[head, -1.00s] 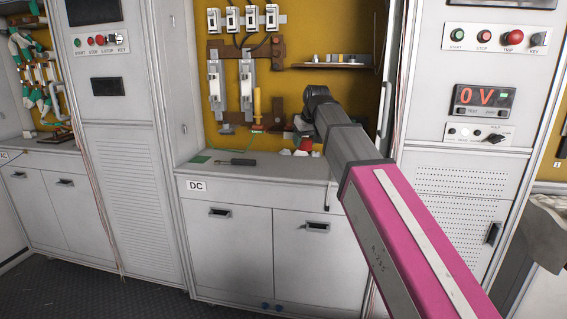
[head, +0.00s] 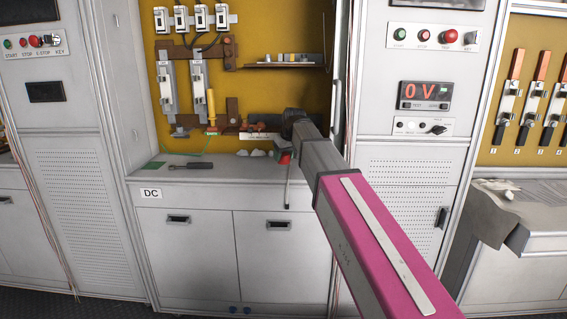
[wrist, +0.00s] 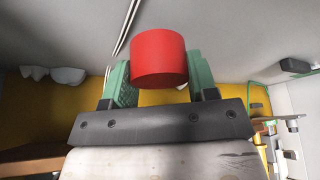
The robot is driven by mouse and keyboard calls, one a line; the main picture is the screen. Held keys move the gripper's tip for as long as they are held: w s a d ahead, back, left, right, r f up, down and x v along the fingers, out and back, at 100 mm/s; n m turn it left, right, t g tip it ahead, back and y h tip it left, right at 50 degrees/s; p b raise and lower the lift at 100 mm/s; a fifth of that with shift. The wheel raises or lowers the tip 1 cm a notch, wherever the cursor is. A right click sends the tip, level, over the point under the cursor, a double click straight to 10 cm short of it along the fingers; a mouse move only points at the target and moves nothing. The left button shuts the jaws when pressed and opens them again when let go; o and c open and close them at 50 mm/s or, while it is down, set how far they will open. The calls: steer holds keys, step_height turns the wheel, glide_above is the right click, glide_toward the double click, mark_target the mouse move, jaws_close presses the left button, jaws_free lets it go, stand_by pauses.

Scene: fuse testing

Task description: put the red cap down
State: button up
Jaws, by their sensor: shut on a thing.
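The red cap (wrist: 158,58) is a short, plain red cylinder, seen large in the wrist view. My gripper (wrist: 158,75) is shut on it, with a green finger on each side. In the head view the cap (head: 284,158) is a small red patch just below the end of my arm, above the right part of the DC counter (head: 225,195). My arm hides most of the gripper there. I cannot tell whether the cap touches anything underneath.
A yellow-handled tool (head: 211,106) stands by the yellow panel. A shelf (head: 290,64) is above. The counter's front middle is clear.

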mark_target(282, 168)
steer(key=shift+f, duration=1.45)
steer(key=shift+f, duration=0.15)
steer(key=o, duration=0.9)
steer(key=v, duration=1.2)
